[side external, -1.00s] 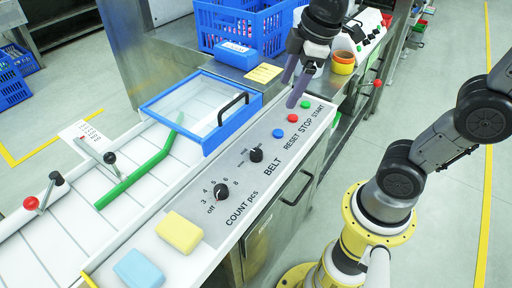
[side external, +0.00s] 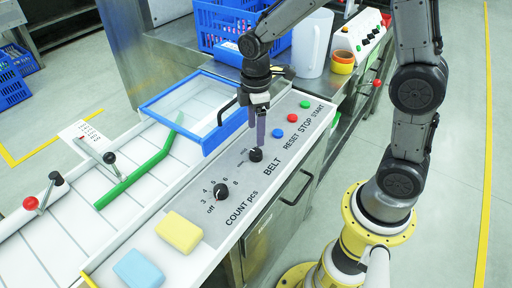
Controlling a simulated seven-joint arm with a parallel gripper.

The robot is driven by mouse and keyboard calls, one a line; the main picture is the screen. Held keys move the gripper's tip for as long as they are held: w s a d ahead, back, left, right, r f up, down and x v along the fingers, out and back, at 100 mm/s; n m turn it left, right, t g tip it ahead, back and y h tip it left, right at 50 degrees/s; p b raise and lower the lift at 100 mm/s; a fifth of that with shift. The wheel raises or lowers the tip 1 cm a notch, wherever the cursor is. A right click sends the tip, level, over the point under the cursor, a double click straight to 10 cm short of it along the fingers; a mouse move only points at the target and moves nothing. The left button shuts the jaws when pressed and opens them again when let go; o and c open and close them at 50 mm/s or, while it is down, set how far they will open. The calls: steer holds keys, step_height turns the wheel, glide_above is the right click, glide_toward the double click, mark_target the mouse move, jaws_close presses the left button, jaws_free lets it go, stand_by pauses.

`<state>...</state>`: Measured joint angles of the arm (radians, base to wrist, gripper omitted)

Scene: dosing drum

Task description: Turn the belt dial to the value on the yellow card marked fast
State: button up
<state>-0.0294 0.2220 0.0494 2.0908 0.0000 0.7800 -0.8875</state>
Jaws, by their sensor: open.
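The belt dial (side external: 256,156) is a small black knob on the grey control panel (side external: 232,206), above the word BELT. My gripper (side external: 257,145) points down with its fingertips right at the dial. The fingers overlap in this view, so I cannot tell whether they touch the knob or stand around it. My gripper is open. The dial's pointer and most of its scale marks are hidden or too small to read. The yellow card on the steel ledge is hidden behind my arm.
The count dial (side external: 221,191) is left of the belt dial. Blue (side external: 278,133), red (side external: 293,118) and green (side external: 305,104) buttons lie to the right. A blue-framed lid (side external: 190,104) with a black handle stands close behind. A yellow block (side external: 179,232) and light-blue block (side external: 138,268) lie in front.

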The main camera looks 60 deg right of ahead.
mark_target(256, 152)
step_height(256, 152, down, 8)
steer(key=shift+r, duration=0.25)
jaws_close()
stand_by(0.4)
